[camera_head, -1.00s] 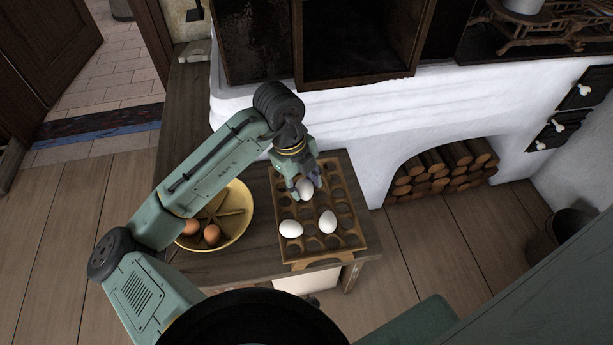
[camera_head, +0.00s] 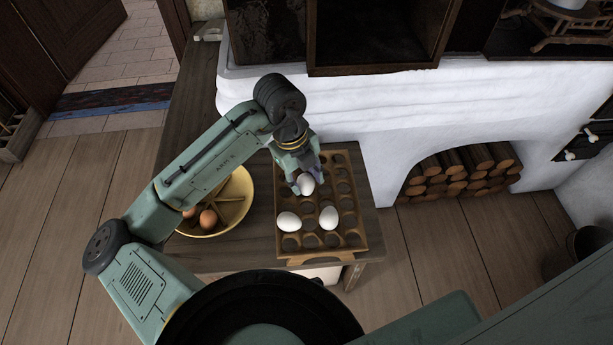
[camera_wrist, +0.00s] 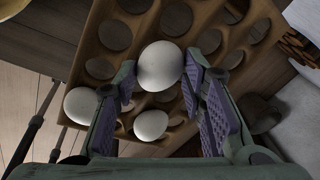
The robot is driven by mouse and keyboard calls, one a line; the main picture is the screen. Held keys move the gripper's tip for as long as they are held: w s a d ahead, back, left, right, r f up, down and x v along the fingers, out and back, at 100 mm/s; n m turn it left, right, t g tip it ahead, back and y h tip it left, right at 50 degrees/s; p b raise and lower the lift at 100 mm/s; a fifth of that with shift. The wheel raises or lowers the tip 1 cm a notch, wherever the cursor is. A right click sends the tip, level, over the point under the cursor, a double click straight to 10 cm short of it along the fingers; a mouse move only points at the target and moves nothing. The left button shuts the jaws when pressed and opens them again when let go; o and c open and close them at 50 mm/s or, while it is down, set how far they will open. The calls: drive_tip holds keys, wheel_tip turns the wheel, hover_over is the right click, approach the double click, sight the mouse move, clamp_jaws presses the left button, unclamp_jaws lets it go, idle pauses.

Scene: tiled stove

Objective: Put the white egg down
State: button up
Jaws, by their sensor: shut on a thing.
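My gripper (camera_head: 306,185) is shut on a white egg (camera_head: 306,184), held over the wooden egg tray (camera_head: 291,257). In the wrist view the held egg (camera_wrist: 160,66) sits between the purple finger pads of my gripper (camera_wrist: 158,82). I cannot tell whether its underside touches the tray. Two other white eggs rest in the tray's nearer part, one at left (camera_head: 288,221) and one at right (camera_head: 328,217). In the wrist view they show below the held egg, at left (camera_wrist: 80,105) and near the middle (camera_wrist: 150,125). Many of the tray's round holes are empty.
A yellow bowl (camera_head: 237,190) with brown eggs (camera_head: 208,219) stands left of the tray on the dark wooden table (camera_head: 240,252), partly behind my arm. The white stove wall (camera_head: 370,108) rises behind the tray. Firewood (camera_head: 456,172) fills the stove's arch at right.

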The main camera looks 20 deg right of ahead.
drive_tip(key=shift+f+b, duration=0.3)
drive_tip(key=o, duration=0.8)
drive_tip(key=shift+r, duration=0.1)
drive_tip(key=shift+r+p, duration=0.3)
drive_tip(key=shift+p, duration=0.15)
drive_tip(key=r, duration=0.4)
drive_tip(key=a+r, duration=0.1)
drive_tip(key=r, duration=0.2)
drive_tip(key=a+r, duration=0.1)
drive_tip(key=r, duration=0.3)
drive_tip(key=shift+w+r, duration=0.3)
drive_tip(key=shift+w, duration=0.05)
drive_tip(key=shift+d, duration=0.1)
